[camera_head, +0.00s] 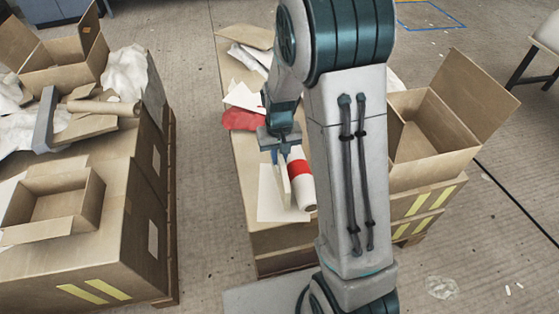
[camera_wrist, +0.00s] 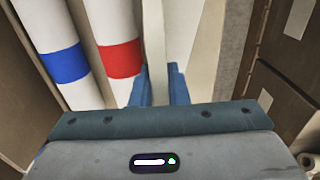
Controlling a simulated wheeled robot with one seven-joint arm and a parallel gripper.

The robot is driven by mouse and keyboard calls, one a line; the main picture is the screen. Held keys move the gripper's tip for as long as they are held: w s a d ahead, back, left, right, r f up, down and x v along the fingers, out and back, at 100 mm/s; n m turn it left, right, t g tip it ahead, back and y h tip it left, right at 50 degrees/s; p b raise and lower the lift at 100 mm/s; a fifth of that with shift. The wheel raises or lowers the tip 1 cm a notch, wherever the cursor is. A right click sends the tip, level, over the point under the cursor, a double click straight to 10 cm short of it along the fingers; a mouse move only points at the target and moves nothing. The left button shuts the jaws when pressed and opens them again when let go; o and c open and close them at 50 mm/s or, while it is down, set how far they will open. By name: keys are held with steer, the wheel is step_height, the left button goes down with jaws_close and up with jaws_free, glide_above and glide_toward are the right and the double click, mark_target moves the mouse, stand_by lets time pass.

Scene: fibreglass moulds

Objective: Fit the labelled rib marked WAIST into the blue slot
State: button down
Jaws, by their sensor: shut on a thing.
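My gripper (camera_head: 280,150) is shut on a thin, pale, flat rib (camera_head: 284,186), which hangs down edge-on. In the wrist view the blue fingers (camera_wrist: 160,88) pinch the rib (camera_wrist: 154,40) from both sides. No label can be read on it. Beside the rib stands or lies a white rounded form with a red band (camera_head: 300,168); it also shows in the wrist view (camera_wrist: 121,58). A second white form with a blue band (camera_wrist: 65,64) is left of it in the wrist view; in the head view my arm seems to hide it. No slot can be made out.
A pale sheet (camera_head: 270,205) lies under the rib on a cardboard-coloured surface (camera_head: 238,150). Red cloth (camera_head: 240,120) and scraps lie behind. An open carton (camera_head: 430,125) stands right. A loaded box stack (camera_head: 140,215) stands left, with clear floor between (camera_head: 200,150).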

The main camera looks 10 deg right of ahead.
steer(key=shift+f, duration=1.05)
steer(key=shift+f+b, duration=0.25)
steer(key=shift+b, duration=0.05)
steer(key=c, duration=1.4)
jaws_free()
steer(key=shift+r, duration=0.1)
steer(key=shift+r, duration=0.1)
